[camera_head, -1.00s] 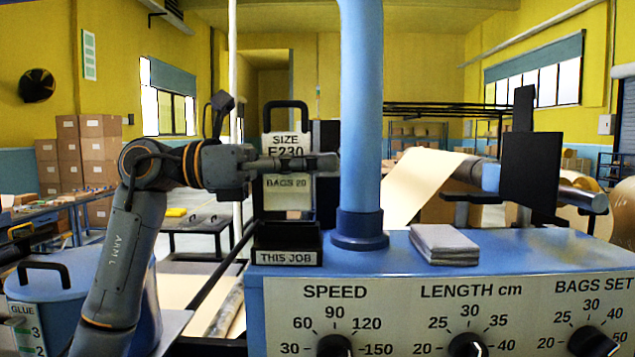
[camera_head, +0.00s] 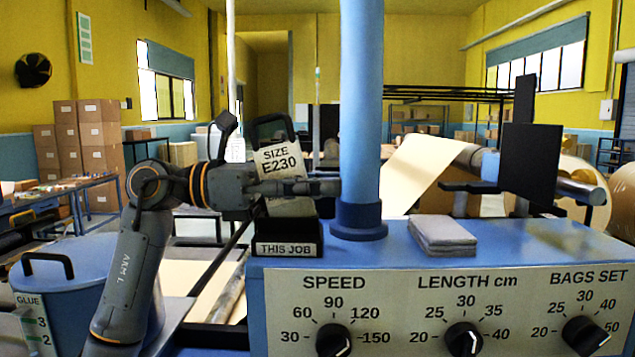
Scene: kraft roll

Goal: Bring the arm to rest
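My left arm (camera_head: 128,265) comes in from the left, bent at the elbow. Its gripper (camera_head: 315,188) points right, level, just left of the blue post. I see it side on, so the gap between its fingers does not show. A white size plate (camera_head: 279,163) reading "SIZE E230", with a black handle on top, leans tilted behind the gripper. Its lower part is hidden by the gripper and by the black "THIS JOB" holder (camera_head: 288,248); whether the gripper touches it is unclear. My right gripper is not in view.
The blue post (camera_head: 360,120) rises from the blue machine, close to the gripper's tip. A grey stack (camera_head: 442,235) lies on the machine top. The control panel (camera_head: 400,312) has three dials. A glue pot (camera_head: 75,280) stands left, by my arm.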

